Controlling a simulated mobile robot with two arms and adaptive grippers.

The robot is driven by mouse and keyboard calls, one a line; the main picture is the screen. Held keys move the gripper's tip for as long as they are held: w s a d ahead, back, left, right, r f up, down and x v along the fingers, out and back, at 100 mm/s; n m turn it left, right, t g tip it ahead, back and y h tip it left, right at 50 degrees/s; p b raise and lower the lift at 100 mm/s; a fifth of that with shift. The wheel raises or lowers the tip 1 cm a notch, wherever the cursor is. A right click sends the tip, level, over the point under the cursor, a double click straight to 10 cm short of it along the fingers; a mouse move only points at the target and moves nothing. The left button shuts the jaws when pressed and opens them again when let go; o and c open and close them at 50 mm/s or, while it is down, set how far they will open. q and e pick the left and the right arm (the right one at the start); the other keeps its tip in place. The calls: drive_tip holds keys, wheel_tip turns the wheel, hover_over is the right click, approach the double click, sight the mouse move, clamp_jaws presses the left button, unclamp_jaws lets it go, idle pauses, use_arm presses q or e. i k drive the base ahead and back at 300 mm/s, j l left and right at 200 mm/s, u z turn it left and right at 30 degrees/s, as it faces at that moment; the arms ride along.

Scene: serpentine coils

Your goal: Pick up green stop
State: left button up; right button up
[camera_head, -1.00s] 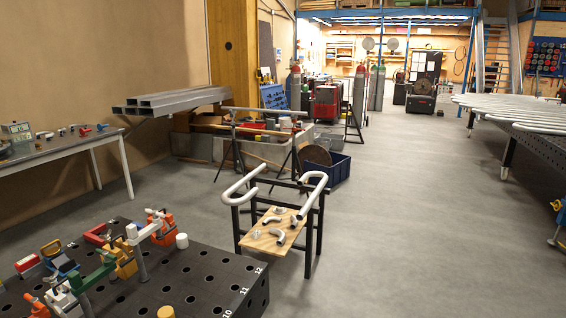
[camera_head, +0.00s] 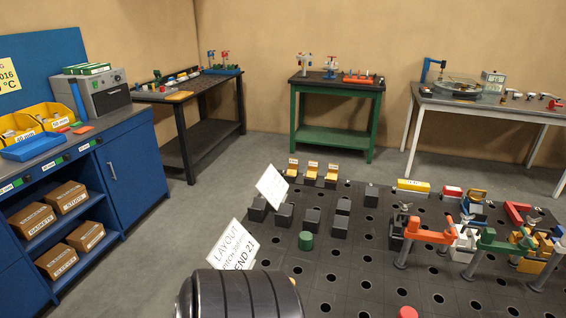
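A small green cylinder, which looks like the green stop (camera_head: 306,241), stands upright on the black perforated table (camera_head: 345,290). It is near the table's left part, in front of a row of dark blocks. Nothing touches it that I can see. A green clamp (camera_head: 500,243) is farther right on the same table. Neither of my grippers shows in the view.
Dark blocks (camera_head: 284,215) and white signs (camera_head: 232,245) stand near the green cylinder. Clamps (camera_head: 430,234) crowd the right side. A dark ribbed rounded shape (camera_head: 240,295) fills the bottom; I cannot tell what it is. Grey floor (camera_head: 215,205) is clear left of the table.

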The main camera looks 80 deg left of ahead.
sight(305, 238)
drive_tip(key=u, duration=2.2)
drive_tip(key=z, duration=1.6)
drive_tip(key=u, duration=1.6)
drive_tip(key=l+u, duration=0.15)
drive_tip(key=u, duration=0.35)
drive_tip(key=k+l+u, duration=0.1)
drive_tip(key=u, duration=0.4)
